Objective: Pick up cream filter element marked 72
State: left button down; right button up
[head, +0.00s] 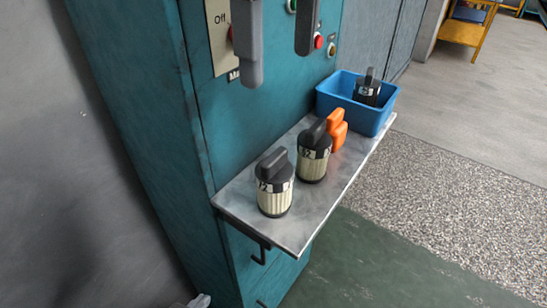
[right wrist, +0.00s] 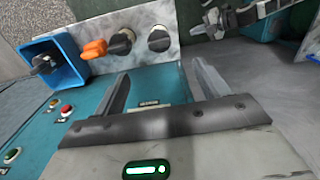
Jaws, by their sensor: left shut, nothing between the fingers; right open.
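The cream filter element marked 72 (head: 275,190) stands upright on a grey metal shelf (head: 310,222), nearest its front left end. It has a black cap with a raised grip. In the right wrist view its black top (right wrist: 159,40) shows beyond my fingers. My right gripper (head: 278,68) is open and empty, above and behind the filter, in front of the teal cabinet; its two fingers are spread in the right wrist view (right wrist: 160,70). My left gripper (head: 200,300) shows only slightly at the bottom edge; it is shut and empty, below and left of the shelf.
A second cream filter (head: 313,160), seemingly marked 52, stands close behind. An orange part (head: 337,130) is beside it. A blue bin (head: 370,120) at the shelf's far end holds a dark-capped piece (head: 367,90). The teal cabinet (head: 160,130) borders the shelf; its right side is open.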

jog(key=b, duration=0.1)
send_over(277, 156)
jog(key=f, duration=0.9)
jog(key=shift+s+d+f, duration=0.2)
jog(key=shift+s+d, duration=0.05)
jog(key=shift+w+a+f, duration=0.1)
jog(key=shift+f, duration=1.45)
jog(key=shift+w+a+f, duration=0.1)
jog(key=shift+f, duration=1.45)
jog(key=c, duration=1.4)
jog(key=shift+r, duration=0.1)
